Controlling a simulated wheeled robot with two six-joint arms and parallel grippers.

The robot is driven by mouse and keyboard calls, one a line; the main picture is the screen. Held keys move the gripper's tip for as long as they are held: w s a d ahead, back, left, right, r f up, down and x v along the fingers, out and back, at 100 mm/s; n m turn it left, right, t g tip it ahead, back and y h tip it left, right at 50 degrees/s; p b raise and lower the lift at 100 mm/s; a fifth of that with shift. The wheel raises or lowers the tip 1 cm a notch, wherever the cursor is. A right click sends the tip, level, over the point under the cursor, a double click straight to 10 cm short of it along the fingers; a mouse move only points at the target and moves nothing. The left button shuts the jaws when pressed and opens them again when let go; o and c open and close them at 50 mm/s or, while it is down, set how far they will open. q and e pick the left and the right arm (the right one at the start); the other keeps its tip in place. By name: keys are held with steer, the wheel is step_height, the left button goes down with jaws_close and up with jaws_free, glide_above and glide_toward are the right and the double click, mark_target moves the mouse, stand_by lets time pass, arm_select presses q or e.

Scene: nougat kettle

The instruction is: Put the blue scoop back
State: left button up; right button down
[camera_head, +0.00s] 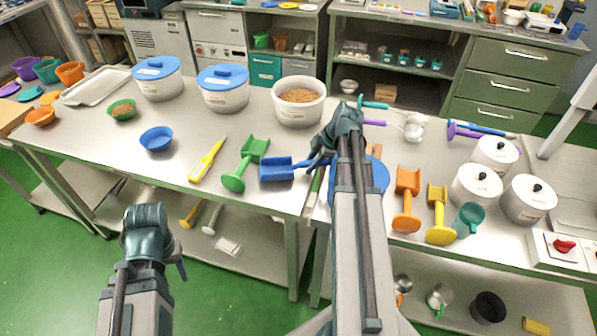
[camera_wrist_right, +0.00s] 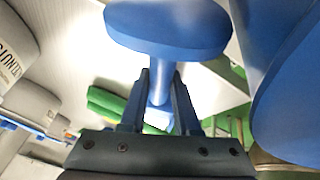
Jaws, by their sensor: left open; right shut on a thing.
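The blue scoop (camera_head: 276,170) is near the front middle of the table in the head view, its head pointing left. My right gripper (camera_head: 322,158) is shut on its handle. In the right wrist view the two fingers (camera_wrist_right: 160,110) close around the blue handle, and its wide blue end (camera_wrist_right: 168,30) shows beyond them. I cannot tell whether the scoop touches the table. My left gripper (camera_head: 160,238) is open and low in front of the table, away from the objects.
A green scoop (camera_head: 245,163) lies just left of the blue scoop. A large blue round thing (camera_head: 377,176) is partly hidden behind my right arm. Orange (camera_head: 406,200) and yellow (camera_head: 438,215) scoops lie to the right. An open white tub (camera_head: 299,115) with brown contents stands behind.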

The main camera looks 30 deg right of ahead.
steer(key=shift+w+a, duration=0.25)
steer(key=shift+w, duration=0.1)
steer(key=shift+w+a, duration=0.75)
steer(key=shift+w, duration=0.25)
steer(key=shift+w+a+f+b, duration=0.25)
steer(key=shift+f+b, duration=0.1)
steer(key=shift+f, duration=0.35)
steer(key=shift+r, duration=0.1)
steer(key=c, duration=0.6)
jaws_free()
steer(key=shift+c, duration=0.2)
